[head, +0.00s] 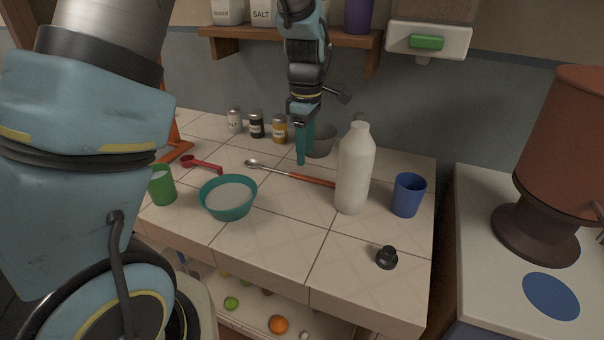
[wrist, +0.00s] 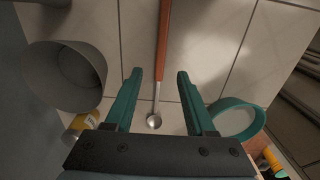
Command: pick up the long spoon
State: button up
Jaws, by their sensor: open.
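The long spoon (head: 290,173) lies on the tiled counter, with a metal bowl end at the left and a reddish-orange handle running right. The handle's far end is hidden behind the white bottle in the head view. My gripper (head: 304,160) is above the counter, just behind the spoon's middle in the head view. In the wrist view the spoon (wrist: 162,55) runs lengthwise between the two teal fingers of my gripper (wrist: 156,76), with its bowl end nearer the palm. The fingers are apart and nothing is held between them.
A white bottle (head: 354,170) stands right of the spoon, with a blue cup (head: 408,195) beyond. A grey cup (head: 324,141) is close behind my gripper. A teal bowl (head: 228,212), red measuring spoon (head: 200,163), green cup (head: 162,187) and several spice jars (head: 257,125) stand left.

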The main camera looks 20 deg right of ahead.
aim_at(306, 176)
jog(key=shift+f+p, duration=1.05)
jog(key=shift+f, duration=1.9)
jog(key=shift+c, duration=0.2)
grip_shut()
